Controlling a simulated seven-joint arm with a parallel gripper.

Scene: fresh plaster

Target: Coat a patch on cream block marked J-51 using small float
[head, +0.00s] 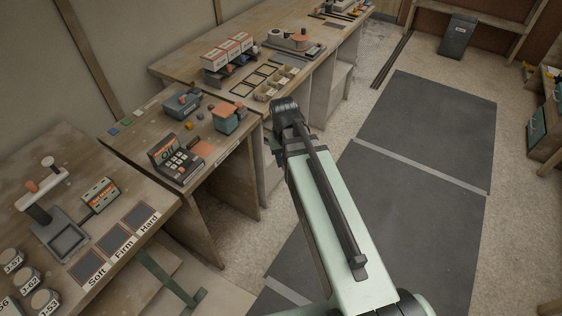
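I cannot make out a cream block marked J-51. Several round pale-topped pieces stand at the lower left, with labels reading J-57 (12,262), J-62 (27,280) and J-53 (44,301); another is cut off by the edge. I cannot tell a small float for sure; an orange-topped tool (299,39) lies on the far bench. My arm reaches up the middle of the head view and its far joint stands beside the benches. My gripper's fingers do not show, so neither their opening nor anything in them can be seen.
The near bench (150,190) holds a grey tray (68,243) and dark pads labelled Soft, Firm and Hard. The middle bench holds a keypad device (178,159) and a teal, orange-topped item (228,117). Boxes (228,52) stand farther back. Dark floor mats (425,130) lie clear at right.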

